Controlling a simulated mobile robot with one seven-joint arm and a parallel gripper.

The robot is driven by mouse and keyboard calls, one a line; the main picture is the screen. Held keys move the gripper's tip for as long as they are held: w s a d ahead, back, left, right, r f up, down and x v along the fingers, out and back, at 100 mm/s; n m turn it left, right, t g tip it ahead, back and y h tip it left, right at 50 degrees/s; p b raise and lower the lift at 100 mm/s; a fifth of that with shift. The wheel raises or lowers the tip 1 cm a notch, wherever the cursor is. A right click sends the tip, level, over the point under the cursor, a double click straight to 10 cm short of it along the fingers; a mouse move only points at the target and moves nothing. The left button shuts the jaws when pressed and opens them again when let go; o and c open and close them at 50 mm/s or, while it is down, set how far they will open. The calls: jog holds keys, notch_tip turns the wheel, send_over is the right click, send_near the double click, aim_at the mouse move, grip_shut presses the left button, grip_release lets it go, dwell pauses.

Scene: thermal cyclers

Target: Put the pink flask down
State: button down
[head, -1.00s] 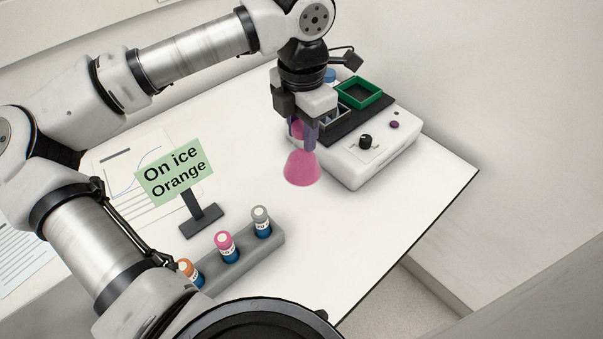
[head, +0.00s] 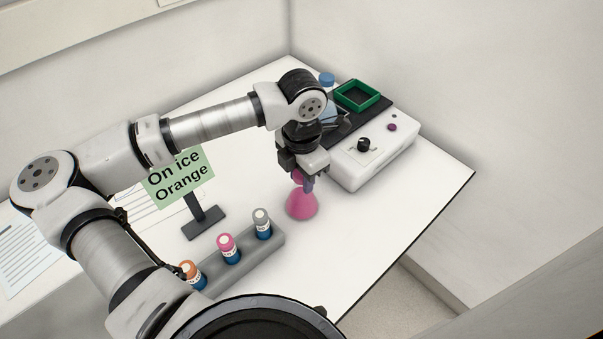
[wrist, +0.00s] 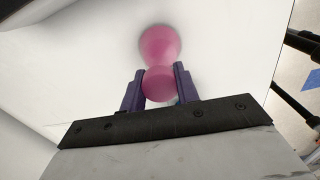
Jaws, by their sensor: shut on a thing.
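The pink flask (head: 302,205) is a cone with a narrow neck and a round pink top. It is upright, at or just above the white table, in front of the white device; I cannot tell whether its base touches. My gripper (head: 304,184) points down and is shut on the flask's upper part. In the wrist view my gripper's purple fingers (wrist: 160,90) stand on both sides of the pink top, and the flask's wider body (wrist: 160,43) shows beyond them.
A grey rack (head: 265,255) with capped tubes is at the front left. A sign (head: 180,178) reads "On ice Orange". The table (head: 370,220) is clear to the flask's right.

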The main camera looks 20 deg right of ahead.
jog(key=shift+f+b, duration=0.2)
jog(key=shift+b, duration=0.1)
jog(key=c, duration=1)
grip_release()
jog(key=shift+c, duration=0.2)
jog(key=shift+r, duration=0.15)
jog(key=shift+r+p, duration=0.2)
jog(key=shift+p, duration=0.25)
notch_tip(320, 180, up, 12)
jog(key=b, duration=0.2)
jog(key=shift+f, duration=0.15)
